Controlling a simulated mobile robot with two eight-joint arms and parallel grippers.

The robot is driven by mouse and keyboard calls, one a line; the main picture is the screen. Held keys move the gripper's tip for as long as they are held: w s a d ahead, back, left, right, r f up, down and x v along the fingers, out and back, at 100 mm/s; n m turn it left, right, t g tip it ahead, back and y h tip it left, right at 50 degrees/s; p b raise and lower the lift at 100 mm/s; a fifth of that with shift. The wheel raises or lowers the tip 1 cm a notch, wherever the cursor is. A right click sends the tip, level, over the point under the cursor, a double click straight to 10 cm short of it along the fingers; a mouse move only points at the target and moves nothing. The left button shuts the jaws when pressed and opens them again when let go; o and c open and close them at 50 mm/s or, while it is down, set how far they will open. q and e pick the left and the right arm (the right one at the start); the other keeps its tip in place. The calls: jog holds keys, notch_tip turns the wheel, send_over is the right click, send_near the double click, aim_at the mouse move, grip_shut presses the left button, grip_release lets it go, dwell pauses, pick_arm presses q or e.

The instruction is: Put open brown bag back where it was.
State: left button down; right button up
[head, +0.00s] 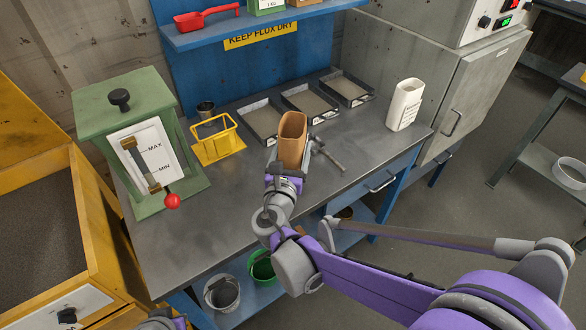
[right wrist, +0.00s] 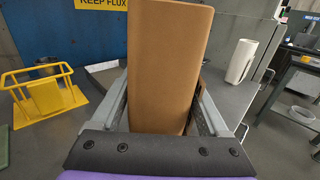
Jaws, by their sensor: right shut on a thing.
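The brown bag (head: 292,138) is upright in my right gripper (head: 289,160), over the grey workbench (head: 215,235). Its top faces up and looks open in the head view. In the right wrist view the bag (right wrist: 168,70) fills the space between the two fingers of the gripper (right wrist: 165,110), which are shut on it. The gripper hides the bag's lower part, so I cannot tell whether it touches the bench. My left gripper is not in view; only a small grey and purple part of my own body shows at the bottom edge.
A yellow wire holder (head: 217,140) and a dark can (head: 206,110) stand left of the bag. Several grey trays (head: 262,122) lie behind it. A white container (head: 405,104) stands right, a green hopper (head: 135,135) left. The front-left bench is clear.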

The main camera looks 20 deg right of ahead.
jog(key=shift+f+b, duration=0.45)
jog(key=shift+f, duration=2.35)
jog(key=shift+f, duration=0.2)
jog(key=o, duration=1.5)
jog(key=shift+r, duration=0.15)
